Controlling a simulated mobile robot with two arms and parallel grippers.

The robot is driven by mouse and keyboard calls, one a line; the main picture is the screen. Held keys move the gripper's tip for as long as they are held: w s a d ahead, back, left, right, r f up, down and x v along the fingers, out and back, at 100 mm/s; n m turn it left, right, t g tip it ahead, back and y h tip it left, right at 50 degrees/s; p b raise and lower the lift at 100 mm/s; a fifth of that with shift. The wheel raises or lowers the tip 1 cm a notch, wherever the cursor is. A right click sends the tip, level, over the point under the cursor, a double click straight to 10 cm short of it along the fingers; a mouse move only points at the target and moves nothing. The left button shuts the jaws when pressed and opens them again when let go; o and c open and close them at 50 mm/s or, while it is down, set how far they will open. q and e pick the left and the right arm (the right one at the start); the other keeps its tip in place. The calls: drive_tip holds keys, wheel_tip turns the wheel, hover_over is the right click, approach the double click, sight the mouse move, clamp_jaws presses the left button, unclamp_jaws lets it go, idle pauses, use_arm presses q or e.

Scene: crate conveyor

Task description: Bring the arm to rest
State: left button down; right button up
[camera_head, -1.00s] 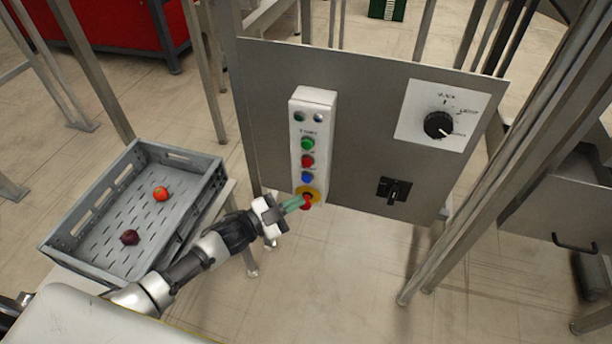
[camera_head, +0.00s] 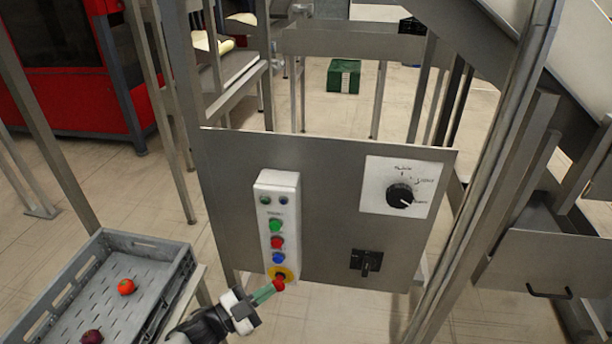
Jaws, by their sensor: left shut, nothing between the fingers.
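My left gripper (camera_head: 266,292) is shut and empty. Its greenish fingertips are at the red emergency button (camera_head: 279,283) with its yellow surround, at the bottom of the white button box (camera_head: 276,184). I cannot tell whether they touch it. The left arm comes in from the bottom edge, and most of it is out of view. My right gripper is not in view.
The button box is on a grey metal panel (camera_head: 330,170), with a rotary dial (camera_head: 399,195) and a black switch (camera_head: 366,262) to its right. A grey crate (camera_head: 150,246) with two fruits stands at the lower left. A green crate (camera_head: 343,76) lies on the floor behind.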

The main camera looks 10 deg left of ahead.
use_arm(q)
drive_tip(key=s+a+f+n+g+y+p, duration=0.1)
drive_tip(key=s+a+f+n+y, duration=0.25)
drive_tip(key=f, duration=0.45)
drive_tip(key=s+a+f+n+y+p, duration=0.1)
drive_tip(key=s+a+f+n+y, duration=0.2)
drive_tip(key=f, duration=0.4)
drive_tip(key=s+a+f+n+g+y+p, duration=0.1)
drive_tip(key=s+a+f+n+y, duration=0.15)
drive_tip(key=f+y, duration=0.4)
drive_tip(key=s+f+n+g+p, duration=0.1)
drive_tip(key=s+f+g, duration=0.4)
drive_tip(key=s, duration=1.1)
drive_tip(key=s+f+n+g+y+p, duration=0.1)
drive_tip(key=s+f+n+g, duration=0.3)
drive_tip(key=s+f, duration=0.6)
drive_tip(key=s+d+g, duration=0.1)
drive_tip(key=s, duration=0.5)
drive_tip(key=shift+s, duration=0.3)
